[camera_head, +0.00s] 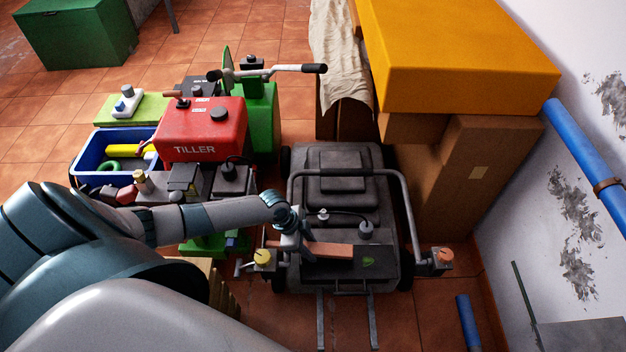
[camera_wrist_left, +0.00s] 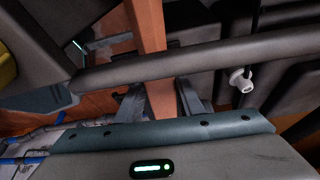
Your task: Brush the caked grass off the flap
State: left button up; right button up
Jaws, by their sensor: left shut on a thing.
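My left gripper (camera_head: 297,246) reaches in from the left over the dark grey mower (camera_head: 345,185). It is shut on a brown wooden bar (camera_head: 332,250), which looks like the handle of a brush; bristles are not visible. In the left wrist view the bar (camera_wrist_left: 151,28) runs up from between the two fingers (camera_wrist_left: 161,100). The bar lies across a dark flat panel (camera_head: 335,269), possibly the flap. Whether it touches the panel I cannot tell. A small green patch (camera_head: 368,261) shows on the panel; I cannot tell if it is grass. My right gripper is not in view.
A red tiller (camera_head: 203,130) and a blue bin (camera_head: 88,158) stand left. Cardboard boxes (camera_head: 455,185) and a yellow box (camera_head: 455,60) stand right.

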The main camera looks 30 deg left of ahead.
aim_at(340, 247)
pick_arm(q)
jog(key=shift+s+a+f, duration=0.35)
jog(key=shift+s+a, duration=0.1)
jog(key=shift+a, duration=0.25)
grip_shut()
jog(key=shift+w+d, duration=0.1)
jog(key=shift+d, duration=0.05)
jog(key=shift+w+d+r, duration=0.1)
jog(key=shift+w+d, duration=0.3)
jog(key=shift+d, duration=0.3)
jog(key=shift+w+d, duration=0.45)
jog(key=shift+d, duration=0.4)
jog(key=shift+w+d+r, duration=0.15)
jog(key=shift+w+d, duration=1)
jog(key=shift+d, duration=0.3)
jog(key=shift+w+d, duration=0.1)
jog(key=shift+w+d, duration=0.4)
jog(key=shift+d, duration=0.25)
jog(key=shift+w+d, duration=0.4)
jog(key=shift+d, duration=0.2)
